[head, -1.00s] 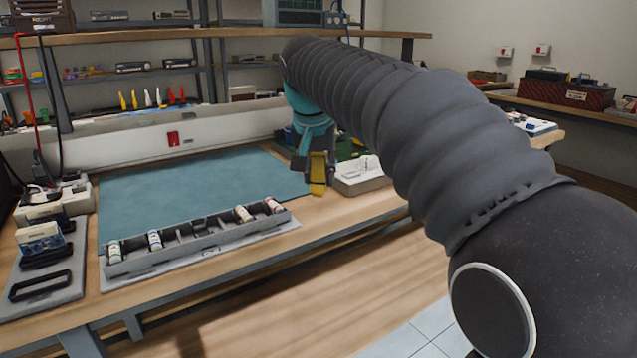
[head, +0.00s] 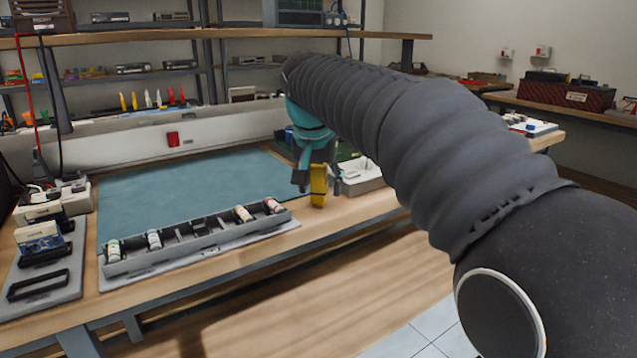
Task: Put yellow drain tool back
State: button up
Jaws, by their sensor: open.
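My gripper (head: 318,182) is at the right end of the workbench, pointing down, with its fingers apart. An upright yellow piece (head: 318,187), which looks like the yellow drain tool, shows between the fingers, with its lower end close to the bench top. I cannot tell whether it touches the bench or either finger. My arm hides part of the bench behind and to the right of the gripper.
A grey rack (head: 200,246) with several small bottles lies along the bench's front edge. A blue-green mat (head: 190,190) is clear behind it. A white tray (head: 362,177) sits just right of the gripper. Coloured pointed tools (head: 150,98) stand at the back.

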jog(key=d+p+v, duration=0.1)
jog(key=v, duration=1.1)
jog(key=s+d+f+n, duration=0.1)
jog(key=s+d+f, duration=0.7)
jog(key=s+d, duration=0.2)
jog(key=s+d+f, duration=0.3)
jog(key=s+f, duration=0.4)
jog(key=f, duration=0.2)
jog(key=s+d+f+n+t, duration=0.1)
jog(key=s+d+f, duration=0.2)
jog(key=s+f, duration=0.4)
jog(key=shift+f+y, duration=0.4)
jog(key=shift+f, duration=0.45)
jog(key=shift+s, duration=0.1)
jog(key=shift+c, duration=1.3)
jog(key=shift+d, duration=0.15)
